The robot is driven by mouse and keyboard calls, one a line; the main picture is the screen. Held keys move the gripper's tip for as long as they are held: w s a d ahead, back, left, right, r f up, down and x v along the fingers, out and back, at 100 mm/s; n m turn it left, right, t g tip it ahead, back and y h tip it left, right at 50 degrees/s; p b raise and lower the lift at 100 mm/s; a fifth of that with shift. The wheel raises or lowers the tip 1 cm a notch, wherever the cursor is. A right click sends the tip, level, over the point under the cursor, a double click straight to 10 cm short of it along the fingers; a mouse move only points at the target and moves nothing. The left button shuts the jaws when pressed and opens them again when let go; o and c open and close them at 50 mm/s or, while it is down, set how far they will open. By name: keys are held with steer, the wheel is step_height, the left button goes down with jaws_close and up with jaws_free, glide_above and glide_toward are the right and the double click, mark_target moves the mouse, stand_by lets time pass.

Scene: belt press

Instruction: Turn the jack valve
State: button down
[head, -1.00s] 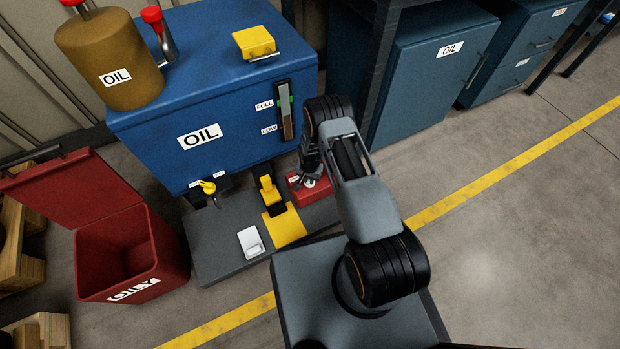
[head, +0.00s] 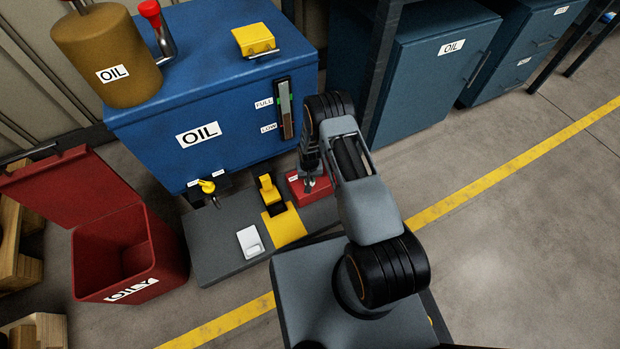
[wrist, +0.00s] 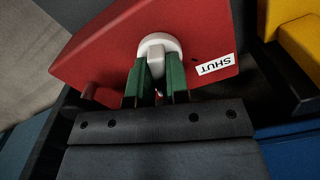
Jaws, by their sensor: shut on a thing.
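The jack valve is a white knob (wrist: 157,46) on a red block (wrist: 110,55). A white label reading SHUT (wrist: 216,65) is on the block beside the knob. In the wrist view my gripper (wrist: 156,75) is shut on the knob, with a green finger on each side of its raised bar. In the head view my gripper (head: 308,184) reaches down to the red block (head: 318,190) at the right of the grey base plate. My arm partly hides the block and the knob there.
A yellow pedal (head: 268,189) and a yellow tap (head: 207,187) are left of the block. The blue OIL tank (head: 215,100) stands behind. An open red bin (head: 125,255) is at left. Free floor (head: 510,200) lies to the right.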

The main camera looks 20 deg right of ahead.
steer(key=n+b, duration=0.1)
steer(key=n, duration=1.1)
steer(key=shift+n+b, duration=0.3)
steer(key=shift+b, duration=0.05)
stand_by(0.4)
steer(key=c, duration=1.1)
jaws_free()
steer(key=shift+a, duration=0.1)
step_height(320, 180, up, 14)
steer(key=p, duration=0.5)
steer(key=shift+p, duration=0.4)
